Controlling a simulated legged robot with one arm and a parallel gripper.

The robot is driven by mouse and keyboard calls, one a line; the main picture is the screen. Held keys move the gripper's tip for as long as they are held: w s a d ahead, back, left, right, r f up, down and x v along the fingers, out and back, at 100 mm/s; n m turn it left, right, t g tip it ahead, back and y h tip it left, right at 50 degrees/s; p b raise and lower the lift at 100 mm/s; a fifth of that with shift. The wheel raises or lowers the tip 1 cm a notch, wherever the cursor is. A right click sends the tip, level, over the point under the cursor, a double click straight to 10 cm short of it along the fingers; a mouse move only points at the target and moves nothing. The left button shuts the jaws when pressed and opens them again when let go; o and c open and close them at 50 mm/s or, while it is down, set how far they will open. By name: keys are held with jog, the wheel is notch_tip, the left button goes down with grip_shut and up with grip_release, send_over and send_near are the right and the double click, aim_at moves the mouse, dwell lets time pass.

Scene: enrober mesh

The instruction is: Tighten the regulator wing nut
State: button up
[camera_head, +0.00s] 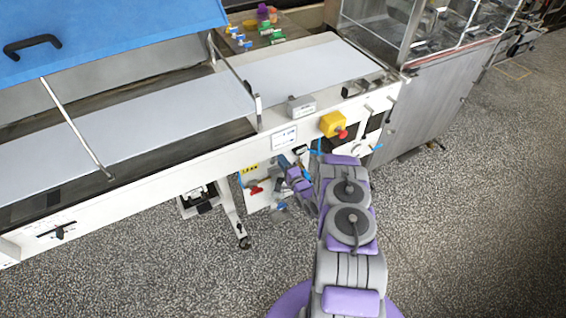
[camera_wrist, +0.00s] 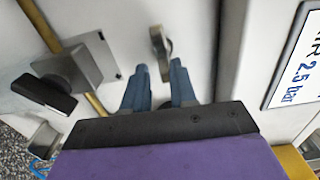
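The metal wing nut (camera_wrist: 160,42) stands out from a white panel in the wrist view, small and roughly upright. My gripper (camera_wrist: 159,70) has two blue fingers with a clear gap between them. The wing nut is in line with this gap, just past the fingertips. I cannot tell how much depth separates them, and nothing is gripped. In the head view my arm reaches under the conveyor's front edge, and the wing nut cannot be made out there.
A grey valve with a black lever (camera_wrist: 45,93) and a brass pipe (camera_wrist: 96,104) are left of the fingers. A pressure sign (camera_wrist: 296,62) is at right. The conveyor (camera_head: 150,185) overhangs the area, with a yellow emergency-stop box (camera_head: 331,123) and a red handle (camera_head: 256,190) nearby.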

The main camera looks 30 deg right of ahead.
jog(key=shift+o, duration=1.1)
jog(key=shift+r, duration=0.1)
jog(key=s+p, duration=0.3)
jog(key=s, duration=1.4)
jog(key=shift+s+d, duration=0.15)
jog(key=shift+d, duration=0.25)
